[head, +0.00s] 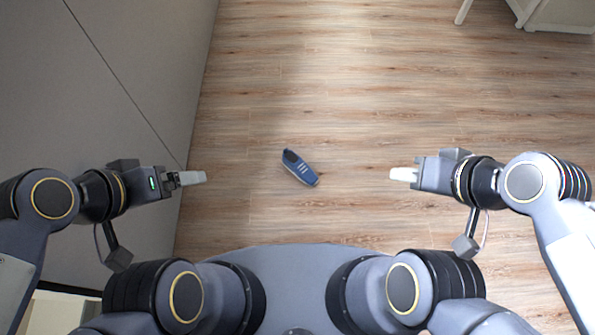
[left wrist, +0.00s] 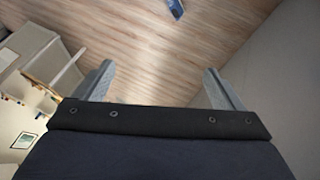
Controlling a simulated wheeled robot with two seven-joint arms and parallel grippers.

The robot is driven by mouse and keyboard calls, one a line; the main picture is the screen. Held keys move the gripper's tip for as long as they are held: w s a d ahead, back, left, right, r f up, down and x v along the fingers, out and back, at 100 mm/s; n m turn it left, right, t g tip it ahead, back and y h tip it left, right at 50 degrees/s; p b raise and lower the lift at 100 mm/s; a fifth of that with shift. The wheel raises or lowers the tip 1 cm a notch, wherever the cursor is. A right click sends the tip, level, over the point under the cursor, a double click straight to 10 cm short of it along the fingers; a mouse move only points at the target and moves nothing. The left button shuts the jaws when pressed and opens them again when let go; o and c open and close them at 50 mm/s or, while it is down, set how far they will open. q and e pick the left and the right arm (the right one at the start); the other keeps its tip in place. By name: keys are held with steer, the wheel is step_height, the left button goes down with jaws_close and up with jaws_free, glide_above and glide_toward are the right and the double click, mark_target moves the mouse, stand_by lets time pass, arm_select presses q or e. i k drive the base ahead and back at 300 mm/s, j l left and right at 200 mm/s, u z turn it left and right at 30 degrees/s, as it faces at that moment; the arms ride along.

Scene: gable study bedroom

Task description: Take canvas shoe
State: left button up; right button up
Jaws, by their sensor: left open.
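A blue canvas shoe (head: 300,168) lies alone on the wood floor, between my two grippers in the head view. Part of it also shows at the top edge of the left wrist view (left wrist: 175,8). My left gripper (head: 194,178) is left of the shoe and apart from it. In the left wrist view its two fingers (left wrist: 158,88) stand wide apart with nothing between them. My right gripper (head: 403,174) is right of the shoe, apart from it. Its fingers are seen edge-on, so its opening cannot be made out.
A grey wall or panel (head: 140,60) runs along the left, close to my left arm. White furniture (head: 560,14) stands at the top right, with a pale leg (head: 463,11) beside it. The wood floor (head: 350,90) around the shoe is clear.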

mark_target(295, 162)
steer(key=i+l+z, duration=0.1)
steer(key=i+l+u, duration=0.1)
steer(key=i+l, duration=0.5)
steer(key=i+l+u, duration=0.1)
steer(key=i+l, duration=0.5)
steer(key=l, duration=0.2)
